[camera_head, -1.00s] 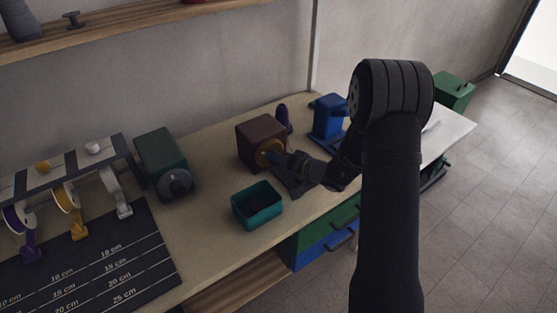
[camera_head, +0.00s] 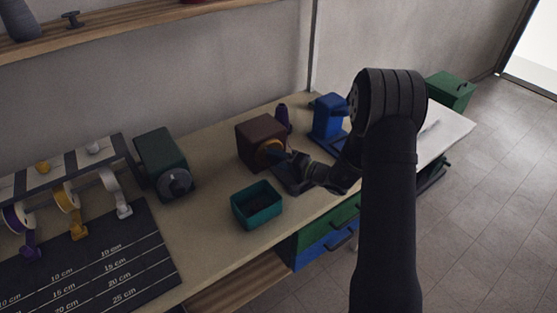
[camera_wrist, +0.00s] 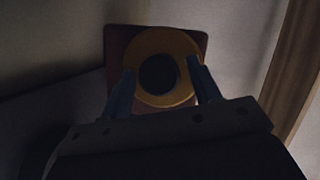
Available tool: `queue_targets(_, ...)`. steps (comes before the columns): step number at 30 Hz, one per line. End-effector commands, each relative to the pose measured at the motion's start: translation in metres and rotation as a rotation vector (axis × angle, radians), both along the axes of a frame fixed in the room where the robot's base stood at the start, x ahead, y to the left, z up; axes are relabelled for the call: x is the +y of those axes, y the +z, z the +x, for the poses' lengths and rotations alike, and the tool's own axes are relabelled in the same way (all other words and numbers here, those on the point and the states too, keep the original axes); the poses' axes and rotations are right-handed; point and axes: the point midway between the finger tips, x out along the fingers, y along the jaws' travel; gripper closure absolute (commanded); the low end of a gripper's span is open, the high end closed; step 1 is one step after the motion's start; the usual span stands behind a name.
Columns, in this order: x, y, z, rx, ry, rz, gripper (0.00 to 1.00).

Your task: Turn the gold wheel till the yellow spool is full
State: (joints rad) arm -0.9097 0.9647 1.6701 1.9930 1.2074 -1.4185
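The gold wheel (camera_head: 268,150) is on the front of a dark brown box (camera_head: 258,131) on the bench. In the wrist view the wheel (camera_wrist: 165,42) is a gold ring around a dark round centre. My gripper (camera_head: 288,157) is just in front of it. In the wrist view the two fingers of my gripper (camera_wrist: 162,77) are apart, one on each side of the dark centre, overlapping the ring's sides. Nothing is seen held; contact cannot be told. A yellow ribbon spool (camera_head: 66,197) hangs on the rack at left, between a purple and a white one. Its fill is unclear.
A teal bin (camera_head: 257,220) stands in front of the box. A green machine (camera_head: 164,162) is left of it; a purple cone (camera_head: 282,114) and a blue machine (camera_head: 328,117) are behind and to the right. A dark measuring mat (camera_head: 95,262) lies front left.

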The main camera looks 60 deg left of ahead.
Motion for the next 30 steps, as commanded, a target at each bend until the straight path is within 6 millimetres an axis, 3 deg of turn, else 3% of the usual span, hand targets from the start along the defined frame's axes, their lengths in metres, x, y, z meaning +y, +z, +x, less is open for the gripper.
queue_targets(9, -0.001, 0.000, 0.000, -0.001, 0.000, -0.001, 0.39)
queue_targets(14, -0.014, 0.002, 0.006, -0.001, -0.002, -0.002, 0.39)
queue_targets(30, -0.126, 0.017, 0.051, -0.001, -0.005, 0.000, 0.39)
